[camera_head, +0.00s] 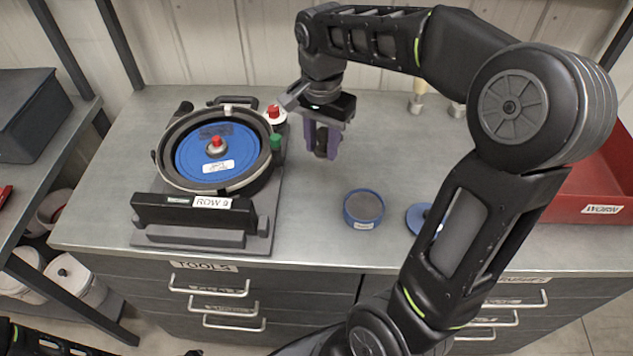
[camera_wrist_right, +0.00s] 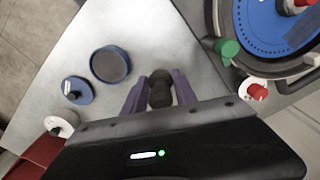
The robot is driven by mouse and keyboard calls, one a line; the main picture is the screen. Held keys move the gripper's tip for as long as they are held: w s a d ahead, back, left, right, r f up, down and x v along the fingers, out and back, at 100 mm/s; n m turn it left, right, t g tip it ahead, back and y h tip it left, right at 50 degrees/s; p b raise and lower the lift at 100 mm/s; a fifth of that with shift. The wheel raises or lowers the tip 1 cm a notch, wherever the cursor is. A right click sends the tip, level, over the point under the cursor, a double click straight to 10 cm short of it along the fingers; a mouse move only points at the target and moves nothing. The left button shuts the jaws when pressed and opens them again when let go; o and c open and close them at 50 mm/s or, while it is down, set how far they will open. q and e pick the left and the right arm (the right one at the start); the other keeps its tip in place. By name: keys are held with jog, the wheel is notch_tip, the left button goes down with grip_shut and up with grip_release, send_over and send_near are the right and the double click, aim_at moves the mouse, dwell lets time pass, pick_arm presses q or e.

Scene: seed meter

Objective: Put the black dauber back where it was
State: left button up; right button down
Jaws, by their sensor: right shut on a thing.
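My right gripper (camera_head: 322,140) has purple fingers and is shut on the black dauber (camera_head: 321,147), held above the bench right of the seed meter. In the right wrist view the dauber (camera_wrist_right: 160,88) sits between the two fingers. An open round blue tin (camera_head: 363,208) with a grey inside stands on the bench, in front and to the right of the gripper. It also shows in the right wrist view (camera_wrist_right: 110,64). A blue lid (camera_head: 420,216) lies to its right, partly hidden by my right arm. My left gripper is not in view.
The seed meter with its blue disc (camera_head: 207,162) stands on a grey base with a black "ROW 9" bar (camera_head: 192,212). Red and green knobs (camera_head: 276,142) are at its right side. A red "WORN" tray (camera_head: 590,195) is at right.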

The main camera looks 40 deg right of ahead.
jog(key=shift+f, duration=0.1)
send_over(321, 187)
jog(key=shift+f+p, duration=0.4)
jog(key=shift+f, duration=2.65)
notch_tip(321, 187, down, 3)
jog(key=shift+p, duration=0.3)
jog(key=shift+f, duration=0.4)
jog(key=shift+f, duration=0.1)
jog(key=c, duration=1)
grip_release()
